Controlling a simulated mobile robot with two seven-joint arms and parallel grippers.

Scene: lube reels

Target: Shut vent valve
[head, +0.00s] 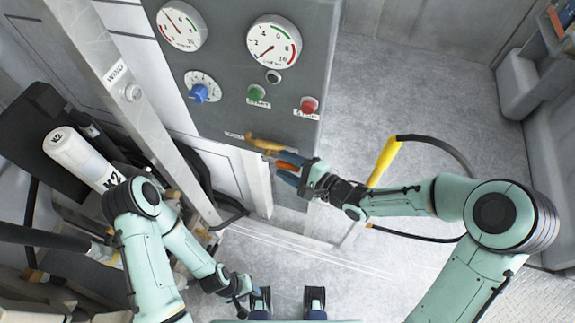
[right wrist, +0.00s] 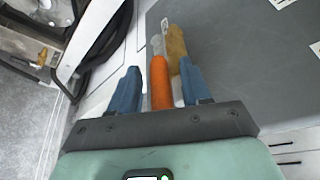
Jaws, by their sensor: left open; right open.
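The vent valve has a brass-yellow body (head: 265,145) on the lower edge of the grey panel, beside a small label. Its orange handle (head: 291,158) points towards my right gripper (head: 287,169). In the right wrist view the orange handle (right wrist: 160,82) stands between the two blue fingers, with space on both sides. The brass body (right wrist: 177,50) and a grey part (right wrist: 157,45) lie beyond the fingertips. My right gripper is open around the handle. My left gripper (head: 243,298) is open, low near the bottom of the head view, away from the valve.
The grey panel (head: 225,110) carries two gauges (head: 274,41), a blue knob (head: 199,93), a green start button (head: 256,92) and a red stop button (head: 309,105). A white cylinder (head: 75,153) stands left. Open floor (head: 410,90) lies right.

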